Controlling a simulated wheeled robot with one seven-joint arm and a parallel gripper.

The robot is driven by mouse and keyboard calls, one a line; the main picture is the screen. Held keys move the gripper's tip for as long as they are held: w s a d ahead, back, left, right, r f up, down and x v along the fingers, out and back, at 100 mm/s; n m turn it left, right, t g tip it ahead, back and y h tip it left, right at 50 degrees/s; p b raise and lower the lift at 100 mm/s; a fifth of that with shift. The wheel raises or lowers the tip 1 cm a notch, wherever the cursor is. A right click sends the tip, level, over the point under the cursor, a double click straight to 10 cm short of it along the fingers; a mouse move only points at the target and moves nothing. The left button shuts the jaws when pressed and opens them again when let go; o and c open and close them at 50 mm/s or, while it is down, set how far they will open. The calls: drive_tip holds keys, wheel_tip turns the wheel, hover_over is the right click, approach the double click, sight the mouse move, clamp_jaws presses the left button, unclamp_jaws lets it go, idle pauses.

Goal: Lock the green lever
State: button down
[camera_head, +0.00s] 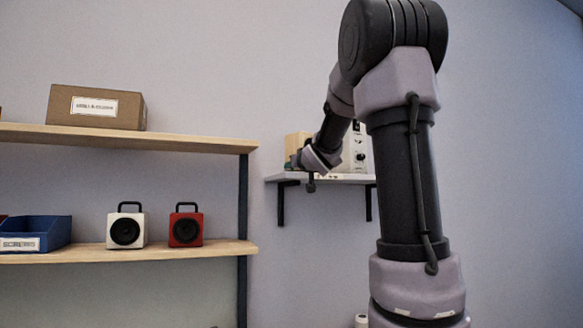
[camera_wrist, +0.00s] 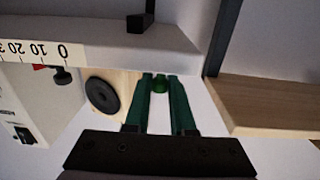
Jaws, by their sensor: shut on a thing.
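In the wrist view, my gripper (camera_wrist: 160,80) has two dark green fingers reaching up from a black body. Their tips are shut on a small green rounded piece (camera_wrist: 160,87), which I take to be the end of the green lever. The fingers hide the rest of it, so I cannot tell how the lever is turned. It is beside a wooden block with a round black disc (camera_wrist: 102,96). In the head view, the end of my arm is at a small wall shelf (camera_head: 335,178), and the lever cannot be made out there.
A white device (camera_wrist: 30,108) with a switch stands beside the wooden block. A wooden shelf (camera_wrist: 275,105) is close to the fingers. In the head view, that shelving holds a white speaker (camera_head: 127,229), a red speaker (camera_head: 186,227), a blue bin (camera_head: 38,233) and a cardboard box (camera_head: 97,107).

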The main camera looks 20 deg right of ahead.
drive_tip(key=shift+d+r+n+y, duration=0.1)
drive_tip(key=shift+r+n+y, duration=0.15)
drive_tip(key=shift+y, duration=0.25)
idle(0.3)
drive_tip(key=c, duration=0.8)
unclamp_jaws()
drive_tip(key=shift+f, duration=0.15)
drive_tip(key=shift+o, duration=0.2)
drive_tip(key=s, duration=1.1)
drive_tip(key=shift+d, duration=0.1)
